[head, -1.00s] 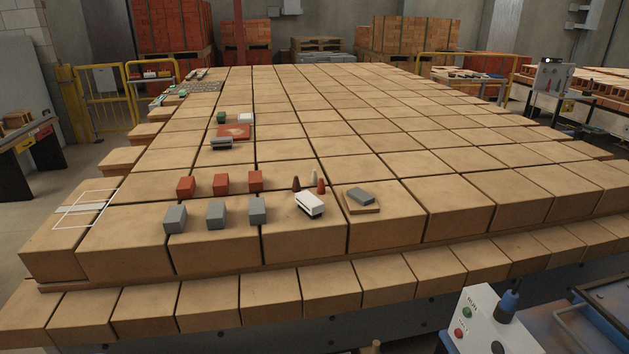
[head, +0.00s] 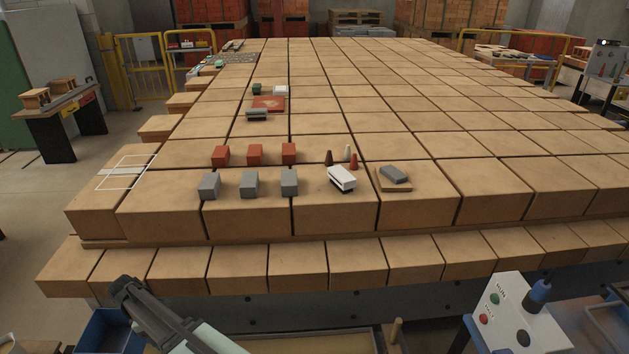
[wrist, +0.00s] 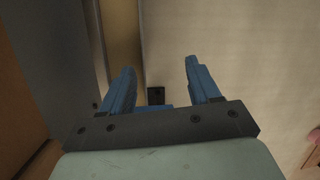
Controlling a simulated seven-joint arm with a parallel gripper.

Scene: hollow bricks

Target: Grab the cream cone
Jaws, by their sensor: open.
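The small cream cone (head: 348,153) stands upright on the hollow bricks in the head view. A dark brown cone (head: 329,158) stands to its left and an orange-red cone (head: 353,161) just to its right and nearer. A white block with a dark side (head: 341,178) lies in front of the cones. My gripper shows in the wrist view (wrist: 158,80) with its two blue fingers apart and nothing between them. In the head view my arm is at the bottom left, well short of the cones.
Several red blocks (head: 254,154) and grey blocks (head: 249,185) stand left of the cones. A grey piece on a brown board (head: 394,174) lies to the right. A control box (head: 513,313) stands at the front right. The brick surface behind the cones is clear.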

